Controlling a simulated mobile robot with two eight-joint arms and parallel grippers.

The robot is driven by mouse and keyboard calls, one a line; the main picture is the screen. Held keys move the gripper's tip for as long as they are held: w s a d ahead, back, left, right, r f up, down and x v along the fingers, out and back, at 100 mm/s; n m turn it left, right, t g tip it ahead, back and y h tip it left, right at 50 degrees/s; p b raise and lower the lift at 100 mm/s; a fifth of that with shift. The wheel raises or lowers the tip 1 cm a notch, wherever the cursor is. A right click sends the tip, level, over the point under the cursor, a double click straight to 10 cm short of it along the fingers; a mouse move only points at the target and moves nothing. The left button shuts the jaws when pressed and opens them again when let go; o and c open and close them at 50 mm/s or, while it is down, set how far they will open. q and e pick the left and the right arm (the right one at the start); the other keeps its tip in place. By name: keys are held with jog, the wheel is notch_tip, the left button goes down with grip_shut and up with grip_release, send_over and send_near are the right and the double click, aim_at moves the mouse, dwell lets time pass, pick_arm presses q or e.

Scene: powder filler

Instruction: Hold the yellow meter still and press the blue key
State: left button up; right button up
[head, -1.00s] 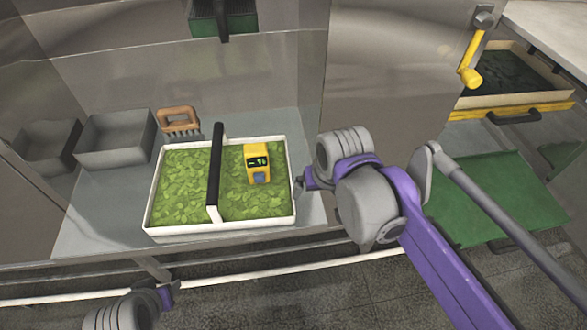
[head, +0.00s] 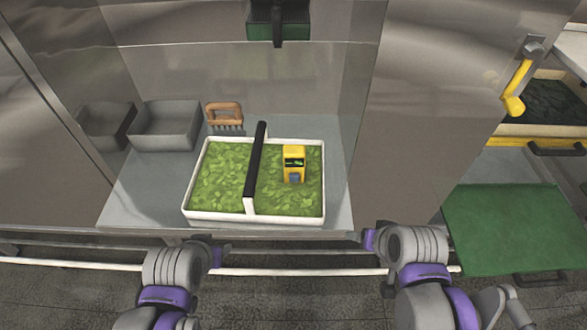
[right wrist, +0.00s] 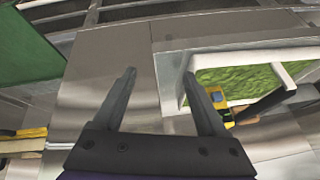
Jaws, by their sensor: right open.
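The yellow meter (head: 293,152) stands upright on green leaves in the right part of a white tray (head: 205,216). Its dark display faces me, and the blue key (head: 295,178) shows low on its front. My left gripper (head: 218,254) is below and left of the tray, apart from it; its jaws are too small to read. My right gripper (head: 368,240) is below and right of the tray, away from the meter. In the right wrist view its fingers (right wrist: 160,75) are apart and empty, with the meter (right wrist: 221,110) partly hidden behind the right finger.
A black handle bar (head: 256,165) crosses the tray left of the meter. A wooden-handled brush (head: 224,112) and grey bins (head: 165,128) stand behind. A metal wall (head: 410,130) stands right of the bay. A green board (head: 515,225) lies at right.

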jog(key=w+a+f+m+g+y+b, duration=0.1)
jog(key=w+a+m+g+y+b, duration=0.1)
jog(key=w+a+m+y+b, duration=0.45)
jog(key=m+y+b, duration=0.1)
jog(key=m+y, duration=0.3)
jog(key=m, duration=0.9)
send_near(297, 175)
jog(key=w+f, duration=0.1)
jog(key=f, duration=0.1)
jog(key=w+f, duration=0.2)
jog(key=shift+w+d, duration=0.1)
jog(key=shift+w, duration=0.1)
pick_arm(q)
jog(key=s+f+g+b, duration=0.1)
jog(key=s+f, duration=0.4)
jog(key=f, duration=0.9)
jog(key=shift+s+f+b, duration=0.15)
jog(key=shift+s+b, duration=0.2)
jog(key=shift+b, duration=0.45)
pick_arm(e)
jog(key=x, duration=0.9)
jog(key=shift+a, duration=0.4)
jog(key=c, duration=0.8)
pick_arm(q)
grip_shut()
